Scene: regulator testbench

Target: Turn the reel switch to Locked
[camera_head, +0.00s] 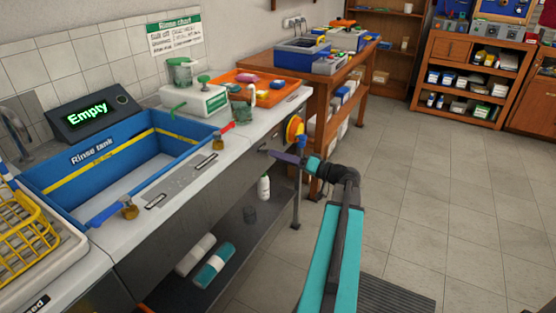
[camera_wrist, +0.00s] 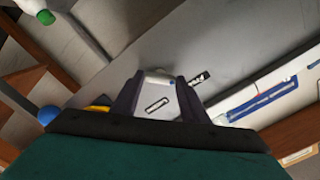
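My gripper (camera_head: 274,154) reaches the grey front panel of the rinse counter (camera_head: 215,165), just below its top edge. In the wrist view my gripper (camera_wrist: 160,77) has its two dark fingers apart. A pale grey plate with a dark-framed slot or label (camera_wrist: 157,105) shows between them, with a small light piece at its upper edge. This may be the reel switch, but its setting cannot be read. I cannot tell whether the fingers touch it. A yellow and orange reel (camera_head: 295,130) hangs at the counter's right end, just beyond my gripper.
The blue rinse tank (camera_head: 60,183) is set in the counter, with a display (camera_head: 92,117) reading "Empty". An orange tray (camera_head: 262,92) stands farther along. A wooden bench (camera_head: 345,85) stands behind. The tiled floor (camera_head: 450,190) at right is clear.

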